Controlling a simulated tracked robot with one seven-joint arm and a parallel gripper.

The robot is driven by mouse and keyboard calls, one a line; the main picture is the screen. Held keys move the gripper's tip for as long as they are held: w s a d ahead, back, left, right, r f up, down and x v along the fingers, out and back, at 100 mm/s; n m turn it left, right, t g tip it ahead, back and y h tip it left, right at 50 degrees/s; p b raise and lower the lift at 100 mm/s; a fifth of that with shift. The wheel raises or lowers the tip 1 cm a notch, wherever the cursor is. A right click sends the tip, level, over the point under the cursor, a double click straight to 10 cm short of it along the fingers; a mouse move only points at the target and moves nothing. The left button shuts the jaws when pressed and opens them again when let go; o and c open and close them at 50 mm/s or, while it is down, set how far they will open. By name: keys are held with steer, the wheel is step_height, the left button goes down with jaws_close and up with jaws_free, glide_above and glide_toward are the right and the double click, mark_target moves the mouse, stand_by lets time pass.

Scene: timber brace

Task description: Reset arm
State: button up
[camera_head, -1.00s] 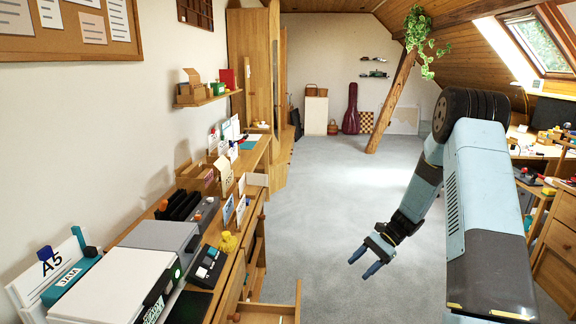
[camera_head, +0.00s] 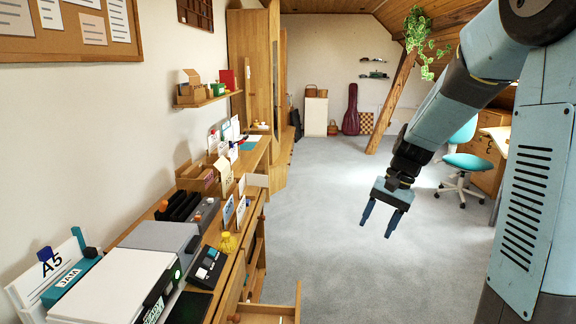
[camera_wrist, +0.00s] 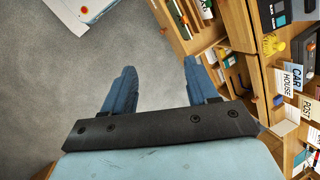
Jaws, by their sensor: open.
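My gripper (camera_head: 379,219) hangs at the end of my light-blue arm, right of the picture's middle in the head view. Its two blue fingers point down and stand apart. Nothing is between them, and grey carpet shows behind. In the wrist view the gripper (camera_wrist: 158,85) also shows open and empty, with the floor between its fingers.
A long wooden cabinet (camera_head: 236,272) with office items runs along the left wall, with an open drawer (camera_head: 270,309) jutting out low. A slanted timber post (camera_head: 391,103) stands at the back. A teal chair (camera_head: 468,162) is at right. The carpet (camera_head: 330,210) is clear in the middle.

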steer(key=s+r+n+t+h, duration=0.2)
steer(key=s+r, duration=0.4)
steer(key=s, duration=0.4)
steer(key=s+d+r+n+t+h, duration=0.1)
steer(key=s+r+t, duration=0.3)
steer(key=s, duration=0.5)
step_height(320, 180, up, 2)
steer(key=shift+s+r+n+t+h, duration=0.15)
steer(key=shift+s+n+t+h, duration=0.3)
steer(key=shift+n, duration=0.45)
steer(key=shift+w, duration=0.1)
